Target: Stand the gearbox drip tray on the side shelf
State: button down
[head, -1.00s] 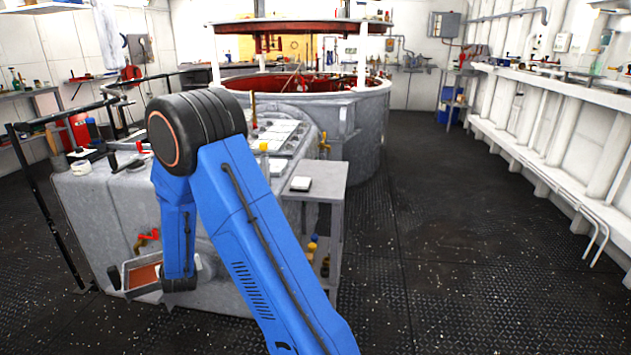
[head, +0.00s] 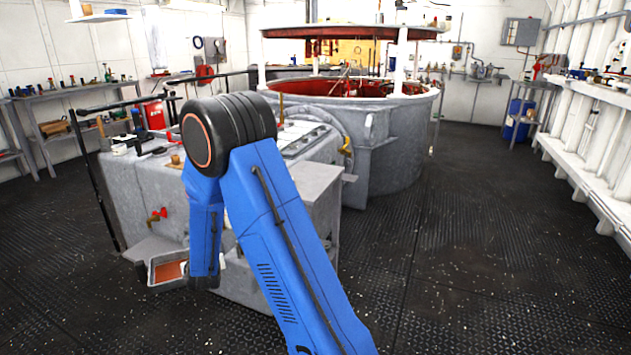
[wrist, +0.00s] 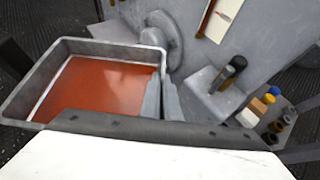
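The gearbox drip tray (head: 160,284) is a shallow grey tray with an orange-brown inside, low in front of the grey machine. In the wrist view the tray (wrist: 22,97) fills the left side. My gripper (wrist: 162,98) is shut on its right wall, with a finger on each side. The tray looks nearly level and sits clear of the small ledge (head: 150,247) on the machine's front. In the head view my arm hides the gripper. A grey shelf (head: 318,190) at the machine's right side, possibly the side shelf, is partly hidden by my arm.
The grey machine (head: 135,200) with a red-handled valve (head: 157,215) stands close ahead. In the wrist view, several small bottles (wrist: 262,105) stand at the right, near a bracket (wrist: 213,93) holding a black-handled thing. The dark deck is open at right.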

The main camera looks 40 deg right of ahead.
aim_at(317, 171)
jog(key=k+l+z, duration=0.2)
jog(key=k+l, duration=0.15)
jog(key=k+z, duration=0.4)
jog(key=k+l+z, duration=0.15)
jog(key=z, duration=0.25)
jog(key=i+l, duration=0.2)
jog(key=i, duration=0.25)
jog(key=i+l, duration=0.2)
jog(key=i, duration=0.25)
jog(key=i+l, duration=0.2)
jog(key=i, duration=0.2)
